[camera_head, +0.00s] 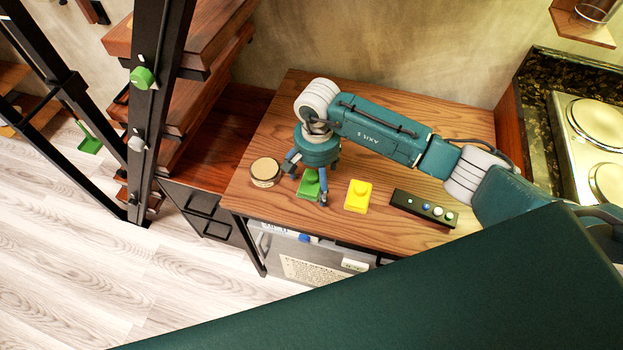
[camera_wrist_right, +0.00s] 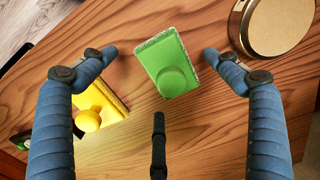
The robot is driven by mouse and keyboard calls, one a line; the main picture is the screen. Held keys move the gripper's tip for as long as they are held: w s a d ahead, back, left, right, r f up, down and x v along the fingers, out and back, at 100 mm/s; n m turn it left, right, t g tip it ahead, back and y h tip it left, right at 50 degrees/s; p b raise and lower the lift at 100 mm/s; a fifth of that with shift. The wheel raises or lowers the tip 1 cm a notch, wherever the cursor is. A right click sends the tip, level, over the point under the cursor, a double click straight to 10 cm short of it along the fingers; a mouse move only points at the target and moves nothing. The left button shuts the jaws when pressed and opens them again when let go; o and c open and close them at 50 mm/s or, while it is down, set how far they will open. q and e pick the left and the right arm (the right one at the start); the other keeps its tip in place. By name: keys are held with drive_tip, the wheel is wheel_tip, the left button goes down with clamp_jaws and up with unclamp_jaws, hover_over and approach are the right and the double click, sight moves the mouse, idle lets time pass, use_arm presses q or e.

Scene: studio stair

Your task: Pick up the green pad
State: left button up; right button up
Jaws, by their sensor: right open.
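The green pad (camera_head: 308,186) is a small block with a rounded knob on top, lying on the wooden table (camera_head: 400,107). In the right wrist view the green pad (camera_wrist_right: 160,52) shows between and a little beyond my fingertips, with its knob towards me. My right gripper (camera_head: 306,181) is over the pad, its blue fingers spread and partly covering it in the head view. The right wrist view shows my right gripper (camera_wrist_right: 160,56) open and empty, with a gap on each side of the pad. My left gripper is not in view.
A yellow pad (camera_head: 357,196) lies just right of the green one. A round tin (camera_head: 265,172) stands close on the left. A dark strip with several knobs (camera_head: 424,208) lies further right. A cooktop (camera_head: 590,125) is at the far right, wooden stairs (camera_head: 190,50) at the left.

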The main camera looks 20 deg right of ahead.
sight(316, 176)
drive_tip(key=shift+f, duration=0.4)
drive_tip(key=shift+w+f, duration=0.15)
drive_tip(key=shift+f, duration=0.15)
drive_tip(key=shift+r, duration=0.1)
drive_tip(key=c, duration=1.3)
wheel_tip(316, 176, up, 20)
drive_tip(key=b, duration=0.3)
drive_tip(key=shift+b, duration=0.4)
